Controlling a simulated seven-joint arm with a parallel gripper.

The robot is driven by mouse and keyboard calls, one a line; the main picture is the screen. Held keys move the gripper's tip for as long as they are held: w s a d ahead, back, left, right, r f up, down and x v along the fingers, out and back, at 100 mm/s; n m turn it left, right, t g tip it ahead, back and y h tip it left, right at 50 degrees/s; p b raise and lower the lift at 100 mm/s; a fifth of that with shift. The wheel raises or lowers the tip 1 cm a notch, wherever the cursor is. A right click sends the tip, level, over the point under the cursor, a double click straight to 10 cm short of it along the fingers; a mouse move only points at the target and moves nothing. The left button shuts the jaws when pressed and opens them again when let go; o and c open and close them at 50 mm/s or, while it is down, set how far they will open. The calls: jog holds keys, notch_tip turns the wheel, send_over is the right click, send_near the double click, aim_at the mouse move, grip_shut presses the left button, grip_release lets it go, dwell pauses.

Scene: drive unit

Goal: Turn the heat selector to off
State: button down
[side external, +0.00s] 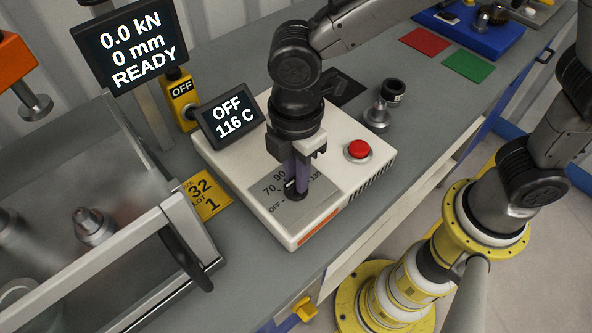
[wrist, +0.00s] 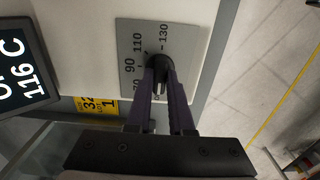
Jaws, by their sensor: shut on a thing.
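The heat selector is a small black knob (side external: 297,195) on a grey dial plate (side external: 268,193) marked OFF, 70, 90 and 130, on top of a white unit (side external: 325,218). The wrist view shows the knob (wrist: 160,62) beside the 90, 110 and 130 marks; its OFF mark is hidden there. My gripper (side external: 299,182) points down from above, its purple fingers shut on the knob; they largely cover it. The fingers (wrist: 158,78) also close around it in the wrist view. I cannot tell which mark the knob points to. The unit's display (side external: 231,116) reads OFF, 116 C.
A red push button (side external: 358,149) sits right of the dial. A metal part with a black top (side external: 378,114) stands behind it. A yellow tag (side external: 207,195) lies left of the unit. A larger display (side external: 132,47) reads 0.0 kN, 0 mm, READY.

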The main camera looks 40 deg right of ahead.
jog(key=shift+r, duration=0.1)
dwell(0.3)
jog(key=c, duration=0.8)
grip_release()
notch_tip(320, 180, up, 14)
